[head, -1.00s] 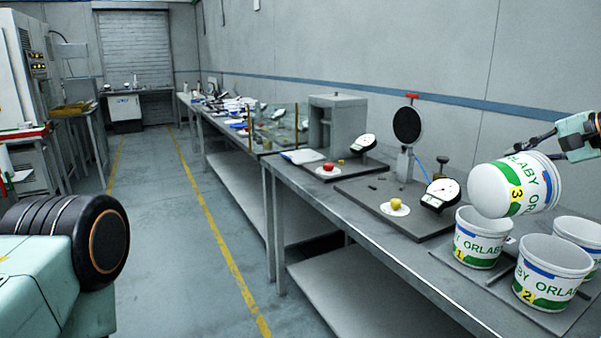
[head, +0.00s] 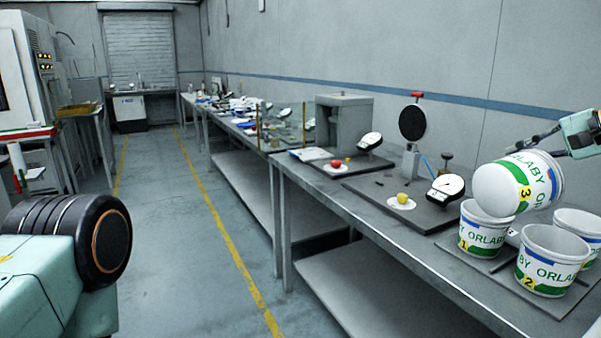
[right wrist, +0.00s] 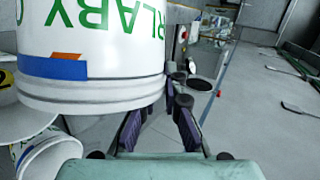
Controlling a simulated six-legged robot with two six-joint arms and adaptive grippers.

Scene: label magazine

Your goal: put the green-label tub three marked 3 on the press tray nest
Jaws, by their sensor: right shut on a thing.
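The green-label tub marked 3 (head: 533,180) is white with a green band, a yellow 3 patch and ORLABY lettering. My right gripper (head: 553,141) is shut on it at the rim end and holds it above the bench. The tub is tipped, its plain base facing left. In the right wrist view its wall (right wrist: 95,72) fills the upper left beside the fingers (right wrist: 165,103). Tub 1 (head: 480,240) and tub 2 (head: 545,270) stand upright below it. I cannot make out the press tray nest in any view. My left gripper is out of view.
Another tub (head: 578,225) stands behind tub 2. The tubs are on a dark board (head: 500,270) at the bench's near end. The aisle floor (head: 190,240) is clear.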

